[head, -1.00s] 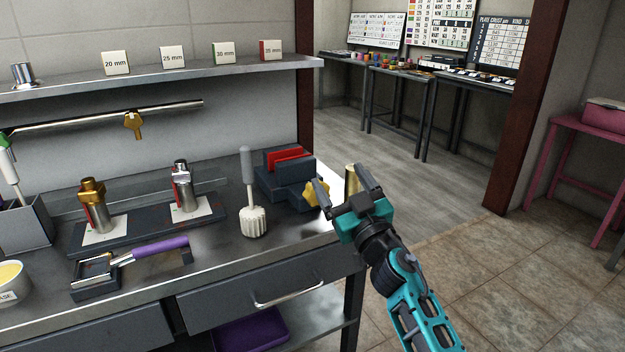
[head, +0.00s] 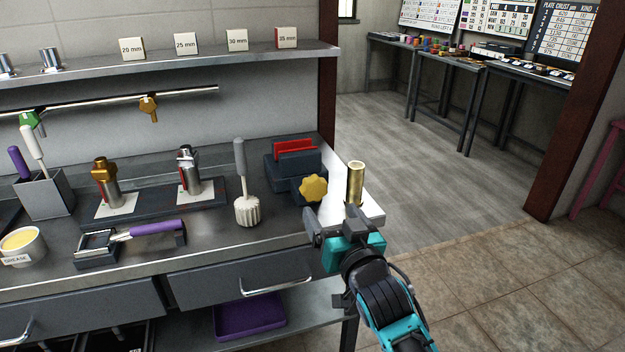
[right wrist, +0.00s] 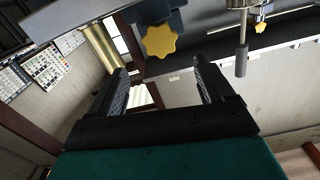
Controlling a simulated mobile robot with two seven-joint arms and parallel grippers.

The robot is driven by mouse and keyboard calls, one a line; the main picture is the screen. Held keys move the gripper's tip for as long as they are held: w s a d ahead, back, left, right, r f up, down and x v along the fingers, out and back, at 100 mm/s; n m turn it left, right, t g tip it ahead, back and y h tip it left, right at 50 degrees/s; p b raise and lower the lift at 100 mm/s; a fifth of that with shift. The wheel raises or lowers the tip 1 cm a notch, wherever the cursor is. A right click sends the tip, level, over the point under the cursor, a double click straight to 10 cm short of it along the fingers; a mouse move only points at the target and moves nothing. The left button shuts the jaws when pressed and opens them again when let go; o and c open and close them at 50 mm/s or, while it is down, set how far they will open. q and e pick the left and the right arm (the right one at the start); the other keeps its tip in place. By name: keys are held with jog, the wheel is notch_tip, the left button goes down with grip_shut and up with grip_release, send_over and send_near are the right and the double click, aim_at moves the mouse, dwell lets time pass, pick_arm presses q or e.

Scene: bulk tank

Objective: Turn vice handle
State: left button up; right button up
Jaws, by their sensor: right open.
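The vice (head: 290,165), dark blue-grey with red jaw faces, stands at the right end of the steel bench. Its handle is a yellow lobed knob (head: 313,188) on the vice's front, facing me. The knob also shows in the right wrist view (right wrist: 159,41), beyond the fingers and above the gap between them. My right gripper (head: 333,219) is open and empty, in front of and below the knob, apart from it. In the right wrist view the two dark fingers (right wrist: 160,88) stand wide apart. My left gripper is not in view.
A white ribbed brush (head: 247,208) with a grey handle stands left of the vice. A drawer handle (head: 275,287) sticks out below.

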aim_at(314, 189)
jog(key=b+x, duration=0.2)
jog(key=x, duration=0.9)
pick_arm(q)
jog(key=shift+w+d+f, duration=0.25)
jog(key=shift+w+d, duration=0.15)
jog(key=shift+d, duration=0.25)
pick_arm(e)
jog(key=shift+x, duration=0.85)
jog(key=c, duration=1)
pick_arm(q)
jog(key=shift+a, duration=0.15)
pick_arm(e)
jog(key=shift+o, duration=0.2)
jog(key=shift+n, duration=0.8)
jog(key=n, duration=0.2)
jog(key=shift+a+n+p, duration=0.15)
jog(key=shift+n+p, duration=0.15)
jog(key=shift+n, duration=0.1)
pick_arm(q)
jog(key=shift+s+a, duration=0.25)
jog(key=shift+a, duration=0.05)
pick_arm(e)
jog(key=shift+s+f+n, duration=0.1)
jog(key=shift+n, duration=1.2)
